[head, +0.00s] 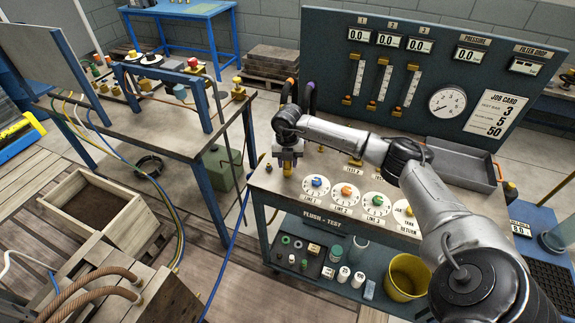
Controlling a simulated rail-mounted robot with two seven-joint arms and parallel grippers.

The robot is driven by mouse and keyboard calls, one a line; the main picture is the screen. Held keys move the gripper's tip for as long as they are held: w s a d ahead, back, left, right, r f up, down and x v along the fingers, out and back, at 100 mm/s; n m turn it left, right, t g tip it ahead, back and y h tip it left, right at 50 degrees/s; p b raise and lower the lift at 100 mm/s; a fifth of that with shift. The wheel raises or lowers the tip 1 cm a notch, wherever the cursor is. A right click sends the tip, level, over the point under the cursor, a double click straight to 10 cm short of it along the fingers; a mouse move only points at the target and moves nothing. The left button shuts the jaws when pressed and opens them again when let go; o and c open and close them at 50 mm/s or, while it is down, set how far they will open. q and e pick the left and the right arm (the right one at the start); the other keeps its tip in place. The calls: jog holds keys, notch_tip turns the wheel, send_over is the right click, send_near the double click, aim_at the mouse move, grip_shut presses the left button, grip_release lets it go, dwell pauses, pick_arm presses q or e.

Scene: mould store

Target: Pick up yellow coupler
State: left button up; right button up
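Another yellow fitting (238,88) stands at the right end of the left table. Small yellow-brass fittings (355,160) lie near the foot of the gauge panel, partly hidden by my arm. My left gripper is not in view.
Blue, orange, green and yellow knobs sit on round dials (347,194) along the bench front. A grey tray (462,165) lies at the bench's right. The gauge panel (435,50) rises behind. A gap with hanging hoses separates the bench from the left table (190,142).

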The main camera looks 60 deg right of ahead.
grip_shut()
jog(key=shift+r, duration=0.15)
jog(key=shift+r, duration=0.6)
jog(key=r, duration=0.1)
jog(key=r+p, duration=0.1)
jog(key=r, duration=0.1)
jog(key=shift+s+r, duration=0.1)
jog(key=shift+s, duration=0.2)
jog(key=s+r, duration=0.6)
jog(key=s, duration=0.5)
jog(key=shift+a+r, duration=0.15)
jog(key=shift+a, duration=0.1)
